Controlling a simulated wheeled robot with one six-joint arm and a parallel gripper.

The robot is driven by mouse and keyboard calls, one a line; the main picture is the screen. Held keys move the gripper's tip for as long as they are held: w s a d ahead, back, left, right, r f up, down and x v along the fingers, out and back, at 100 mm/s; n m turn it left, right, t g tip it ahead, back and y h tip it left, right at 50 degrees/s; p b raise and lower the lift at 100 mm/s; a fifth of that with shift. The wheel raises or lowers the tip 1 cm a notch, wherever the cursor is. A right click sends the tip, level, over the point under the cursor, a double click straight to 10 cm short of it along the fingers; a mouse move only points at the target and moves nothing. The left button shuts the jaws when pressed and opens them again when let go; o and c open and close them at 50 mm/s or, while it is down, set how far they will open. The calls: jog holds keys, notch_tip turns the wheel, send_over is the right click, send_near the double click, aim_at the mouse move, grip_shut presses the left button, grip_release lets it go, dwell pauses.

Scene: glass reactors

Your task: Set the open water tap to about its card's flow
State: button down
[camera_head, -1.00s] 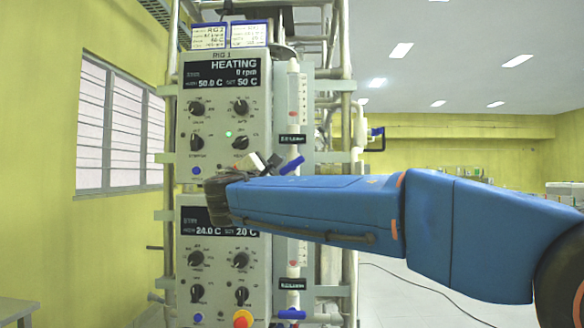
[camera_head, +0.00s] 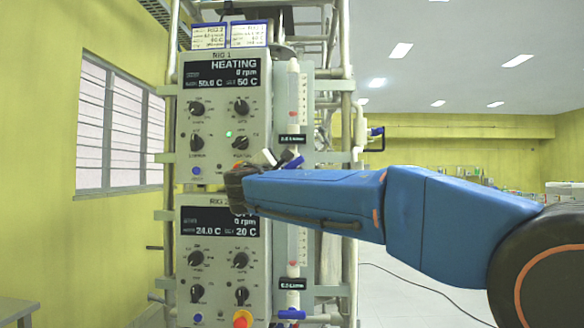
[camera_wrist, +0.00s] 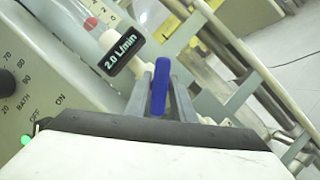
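The upper tap's blue handle (camera_head: 292,163) sits under a black readout (camera_head: 292,140). In the wrist view this readout (camera_wrist: 123,51) says 2.0 L/min. The blue handle (camera_wrist: 160,85) stands between the two grey fingers of my gripper (camera_wrist: 162,90), slightly tilted. The fingers appear open around it, with narrow gaps beside it; contact at the tips is unclear. In the head view my gripper (camera_head: 270,158) is at this handle. Two cards (camera_head: 207,37) (camera_head: 249,34) stand on top of the rig; their small text is unreadable.
The upper control box (camera_head: 221,120) reads HEATING and 50.0 C. The lower box (camera_head: 220,275) reads 24.0 C and has a red-and-yellow button (camera_head: 242,318). A second blue tap (camera_head: 292,314) sits below a lower readout (camera_head: 292,284). Pale frame tubes stand close around the upper tap.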

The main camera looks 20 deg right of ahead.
jog(key=shift+n+t+y, duration=0.4)
jog(key=shift+n+t, duration=0.4)
jog(key=shift+n, duration=1)
jog(key=c, duration=1.6)
grip_release()
jog(key=shift+c, duration=0.2)
jog(key=v, duration=1.7)
jog(key=shift+s, duration=0.15)
jog(key=shift+a, duration=0.15)
